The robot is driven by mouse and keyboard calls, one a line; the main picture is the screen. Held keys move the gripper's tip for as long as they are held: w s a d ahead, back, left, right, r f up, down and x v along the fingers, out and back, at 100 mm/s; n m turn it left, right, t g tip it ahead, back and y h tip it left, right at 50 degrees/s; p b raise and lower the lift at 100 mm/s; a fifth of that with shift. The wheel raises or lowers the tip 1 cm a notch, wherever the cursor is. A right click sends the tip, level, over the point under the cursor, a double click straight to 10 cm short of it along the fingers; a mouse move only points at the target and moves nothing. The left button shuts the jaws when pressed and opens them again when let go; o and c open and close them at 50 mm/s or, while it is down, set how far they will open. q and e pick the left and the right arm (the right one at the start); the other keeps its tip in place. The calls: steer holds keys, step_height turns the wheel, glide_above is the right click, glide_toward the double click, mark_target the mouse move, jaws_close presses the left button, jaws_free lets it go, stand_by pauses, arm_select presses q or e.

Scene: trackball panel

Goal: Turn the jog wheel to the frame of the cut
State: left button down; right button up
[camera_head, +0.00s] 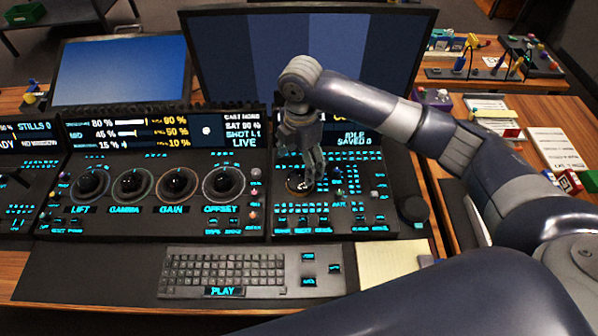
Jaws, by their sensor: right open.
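A round dial with a pale rim (297,186), which looks like the jog wheel, sits on the right-hand console panel (345,225). My right gripper (313,180) points down over this dial, with its fingers open. The gripper hides part of the dial, and I cannot tell whether the fingers touch it. A small screen (357,136) behind the gripper reads "IDLE" and "SAVED 0"; the rest of it is hidden by my right arm. My left gripper is not in view.
A grading panel with several trackballs (177,186) lies left of the dial. A keyboard (222,272) and a yellow notepad (388,265) lie in front. A black round knob (414,209) is at the right. Large monitors (225,60) stand behind.

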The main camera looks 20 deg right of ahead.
mark_target(300, 180)
step_height(300, 180, down, 4)
steer(key=shift+r, duration=0.2)
step_height(300, 180, down, 4)
steer(key=shift+w+r, duration=0.1)
steer(key=shift+w, duration=0.05)
steer(key=shift+c, duration=1.1)
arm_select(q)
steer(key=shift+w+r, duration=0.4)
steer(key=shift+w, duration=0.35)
arm_select(e)
steer(key=c, duration=0.8)
